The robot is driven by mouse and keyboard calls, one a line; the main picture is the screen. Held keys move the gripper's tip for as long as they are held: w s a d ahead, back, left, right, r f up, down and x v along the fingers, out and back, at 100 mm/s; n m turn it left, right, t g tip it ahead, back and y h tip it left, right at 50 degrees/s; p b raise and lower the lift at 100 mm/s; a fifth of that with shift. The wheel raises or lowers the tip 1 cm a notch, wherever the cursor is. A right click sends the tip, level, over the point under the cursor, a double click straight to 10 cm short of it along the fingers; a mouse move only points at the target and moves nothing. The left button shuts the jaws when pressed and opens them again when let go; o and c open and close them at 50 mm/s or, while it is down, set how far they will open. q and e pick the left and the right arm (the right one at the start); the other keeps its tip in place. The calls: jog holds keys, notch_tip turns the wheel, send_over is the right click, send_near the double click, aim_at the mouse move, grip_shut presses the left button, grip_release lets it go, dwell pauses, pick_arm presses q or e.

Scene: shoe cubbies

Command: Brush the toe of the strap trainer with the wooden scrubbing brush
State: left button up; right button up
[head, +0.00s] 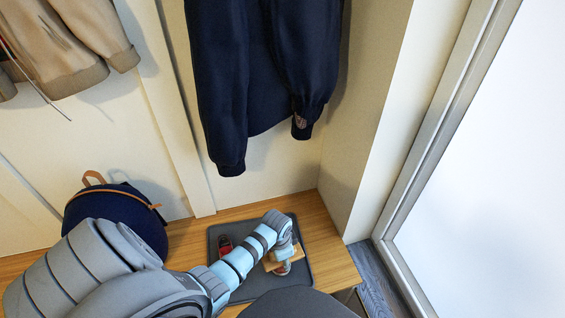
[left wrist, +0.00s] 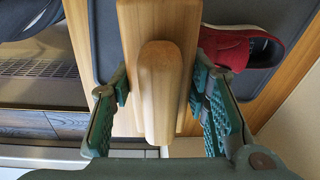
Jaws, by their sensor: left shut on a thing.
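The wooden scrubbing brush (head: 278,259) is held by my left gripper (head: 285,258) above the dark tray on the bench. In the left wrist view the brush (left wrist: 158,90) fills the middle, its raised handle between the two green fingers of the gripper (left wrist: 160,105). A red shoe (head: 225,246), which seems to be the strap trainer, lies on the tray left of the gripper. It also shows in the left wrist view (left wrist: 238,45), at the upper right beside the brush, partly hidden by the brush and a finger. I cannot tell whether brush and shoe touch.
The dark tray (head: 305,262) lies on the wooden bench (head: 335,268). A navy backpack (head: 140,208) stands on the bench at the left. A navy jacket (head: 255,75) and a beige jacket (head: 75,45) hang above. A wall corner (head: 375,130) rises at the bench's right end.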

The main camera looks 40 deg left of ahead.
pick_arm(q)
jog(key=shift+a+f+b, duration=0.1)
jog(key=shift+f+b, duration=0.9)
jog(key=shift+f, duration=0.4)
jog(key=shift+w, duration=0.1)
